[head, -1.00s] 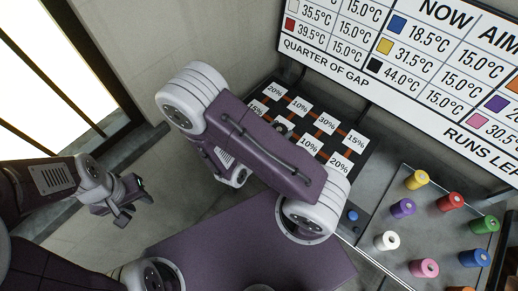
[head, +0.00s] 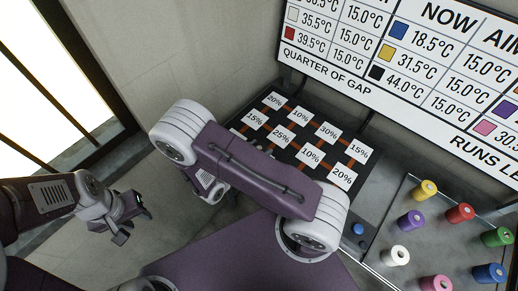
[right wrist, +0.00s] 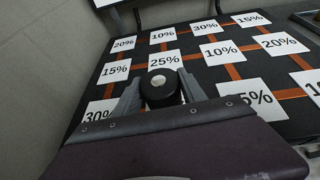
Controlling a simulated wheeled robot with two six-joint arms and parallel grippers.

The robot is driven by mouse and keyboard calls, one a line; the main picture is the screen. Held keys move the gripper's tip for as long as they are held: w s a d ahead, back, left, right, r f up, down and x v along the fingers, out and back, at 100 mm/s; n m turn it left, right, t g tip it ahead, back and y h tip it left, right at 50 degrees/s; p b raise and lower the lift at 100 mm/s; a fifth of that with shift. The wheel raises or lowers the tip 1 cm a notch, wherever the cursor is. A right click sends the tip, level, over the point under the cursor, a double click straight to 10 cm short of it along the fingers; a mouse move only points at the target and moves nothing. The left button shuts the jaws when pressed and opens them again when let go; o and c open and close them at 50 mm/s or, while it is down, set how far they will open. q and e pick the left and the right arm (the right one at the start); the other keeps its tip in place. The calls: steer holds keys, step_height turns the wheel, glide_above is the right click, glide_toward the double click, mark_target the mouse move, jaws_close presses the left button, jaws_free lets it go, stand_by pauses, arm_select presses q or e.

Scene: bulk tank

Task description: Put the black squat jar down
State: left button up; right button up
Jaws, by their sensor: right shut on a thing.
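The black squat jar (right wrist: 160,90), with a pale spot on its top, is between the fingers of my right gripper (right wrist: 160,94), which is shut on it. In the right wrist view it is in front of the 25% card (right wrist: 165,62) on the black board (right wrist: 112,76). I cannot tell whether its base touches the board. The board also shows in the head view (head: 318,117). My left gripper (head: 130,232) is empty and looks open, at the left, away from the board.
A grey tray (head: 385,240) at the right holds several coloured jars, including a yellow one (head: 424,191) and a white one (head: 396,256). A temperature sign (head: 400,70) stands behind the board. Blue buttons (head: 358,229) are beside the tray.

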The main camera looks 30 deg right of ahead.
steer(key=shift+f, duration=0.15)
steer(key=o, duration=1.5)
